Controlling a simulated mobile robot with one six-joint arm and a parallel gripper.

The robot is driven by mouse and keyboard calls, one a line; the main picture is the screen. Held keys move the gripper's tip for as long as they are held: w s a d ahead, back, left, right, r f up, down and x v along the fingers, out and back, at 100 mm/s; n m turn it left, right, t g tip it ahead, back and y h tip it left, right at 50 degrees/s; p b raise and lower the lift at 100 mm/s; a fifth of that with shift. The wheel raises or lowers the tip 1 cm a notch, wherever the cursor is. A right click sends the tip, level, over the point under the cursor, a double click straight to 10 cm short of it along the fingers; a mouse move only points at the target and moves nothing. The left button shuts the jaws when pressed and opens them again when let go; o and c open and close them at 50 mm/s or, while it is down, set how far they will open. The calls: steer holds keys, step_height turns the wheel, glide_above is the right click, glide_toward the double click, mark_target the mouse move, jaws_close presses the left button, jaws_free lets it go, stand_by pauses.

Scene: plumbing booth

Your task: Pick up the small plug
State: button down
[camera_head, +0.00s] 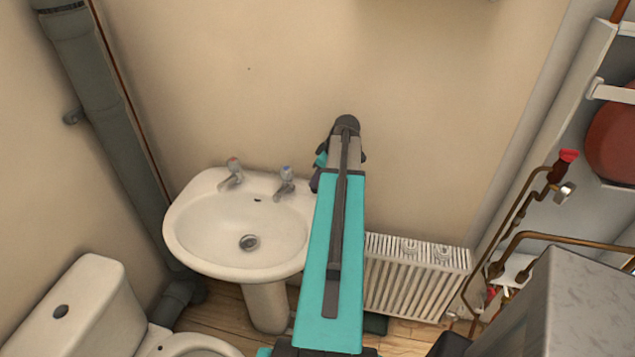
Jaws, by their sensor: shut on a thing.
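I cannot make out the small plug in this view. My arm reaches up the middle of the picture and bends at its far end near the wall. My gripper does not show; the arm's own links hide what lies behind and below them. The white washbasin (193,256) stands left of the arm, with a round metal drain (249,242) in its bowl. No loose plug shows in the visible part of the bowl.
Two taps, one red-topped (233,172) and one blue-topped (285,182), stand on the basin's back rim. A white radiator (405,285) is right of my arm. A toilet (85,305) is at lower left. Copper pipes (570,237) and a grey box (580,310) crowd the right.

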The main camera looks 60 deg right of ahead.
steer(key=shift+r+b, duration=0.3)
steer(key=shift+r, duration=0.35)
steer(key=shift+s+r, duration=0.2)
steer(key=shift+r, duration=0.05)
steer(key=s+a+r+b, duration=0.1)
steer(key=s+a+b, duration=0.2)
steer(key=s, duration=1.2)
steer(key=shift+s+a+r+b, duration=0.2)
steer(key=shift+r+b, duration=0.1)
steer(key=shift+b, duration=0.5)
steer(key=shift+w, duration=0.1)
